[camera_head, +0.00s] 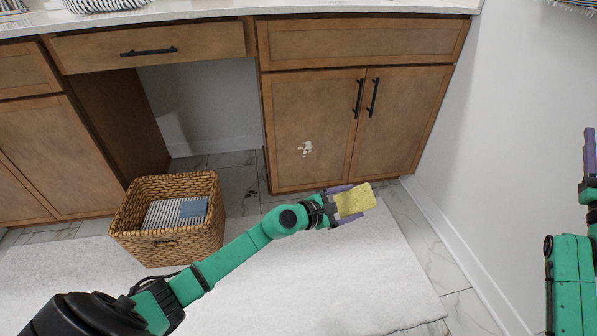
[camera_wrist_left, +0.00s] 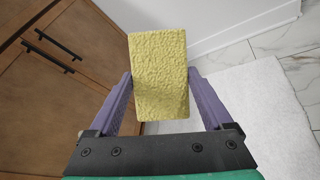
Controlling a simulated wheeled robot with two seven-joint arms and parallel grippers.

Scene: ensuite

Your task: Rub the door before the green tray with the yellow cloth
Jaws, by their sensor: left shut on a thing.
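My left gripper (camera_head: 348,203) is shut on the yellow cloth (camera_head: 356,200), a thick, rough-textured block. In the left wrist view the cloth (camera_wrist_left: 160,75) sits between the two purple fingers. The gripper and cloth are in front of the brown cabinet, below and right of a pale, blotchy smear (camera_head: 306,149) on its left door (camera_head: 312,110). The cloth appears apart from the door. The right door (camera_head: 405,120) looks clean. My right gripper (camera_head: 590,152) shows only in part at the right edge; its opening cannot be judged. I see no clear green tray.
A wicker basket (camera_head: 125,232) with a striped cloth (camera_head: 160,215) and a blue item (camera_head: 193,208) stands left of my left forearm. A white rug (camera_head: 330,285) covers the floor. A white wall (camera_head: 520,130) bounds the right side. Black handles (camera_head: 373,97) jut from the doors.

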